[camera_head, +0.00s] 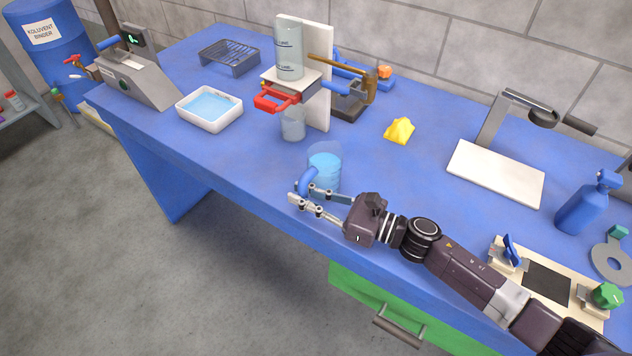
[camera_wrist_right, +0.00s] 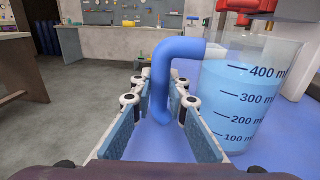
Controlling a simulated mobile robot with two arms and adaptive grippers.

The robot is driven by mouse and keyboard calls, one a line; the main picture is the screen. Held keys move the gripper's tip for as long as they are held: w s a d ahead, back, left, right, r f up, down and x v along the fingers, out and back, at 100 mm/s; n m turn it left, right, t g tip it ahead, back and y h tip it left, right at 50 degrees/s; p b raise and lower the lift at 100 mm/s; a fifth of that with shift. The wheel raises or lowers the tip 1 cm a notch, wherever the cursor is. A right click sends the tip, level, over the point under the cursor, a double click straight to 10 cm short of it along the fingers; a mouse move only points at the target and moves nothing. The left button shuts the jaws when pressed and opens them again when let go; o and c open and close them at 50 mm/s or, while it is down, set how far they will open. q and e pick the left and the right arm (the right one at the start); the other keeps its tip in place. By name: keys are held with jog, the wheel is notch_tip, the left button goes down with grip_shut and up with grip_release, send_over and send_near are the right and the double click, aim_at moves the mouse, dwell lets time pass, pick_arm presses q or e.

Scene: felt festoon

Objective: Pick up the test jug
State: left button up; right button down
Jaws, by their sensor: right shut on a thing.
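The test jug (camera_head: 325,165) is a clear beaker with blue liquid and a blue handle, near the bench's front edge in the head view. In the wrist view the jug (camera_wrist_right: 245,95) is upright to the right, with millilitre marks and liquid up to about the 400 mark. My right gripper (camera_head: 296,193) is shut on the jug's blue handle (camera_wrist_right: 163,85), with one finger on each side of it. Whether the jug's base touches the bench is hard to tell. My left gripper is not in view.
Behind the jug stands a stand with a red clamp (camera_head: 277,101) and a clear cylinder (camera_head: 289,48). A white tray (camera_head: 209,109) of blue liquid is at left. A yellow cloth (camera_head: 399,130) and a white plate (camera_head: 496,174) lie to the right. Bare bench separates them.

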jog(key=shift+r, duration=0.25)
notch_tip(320, 180, up, 20)
jog(key=p, duration=0.2)
jog(key=shift+f+p, duration=0.15)
jog(key=shift+p, duration=0.15)
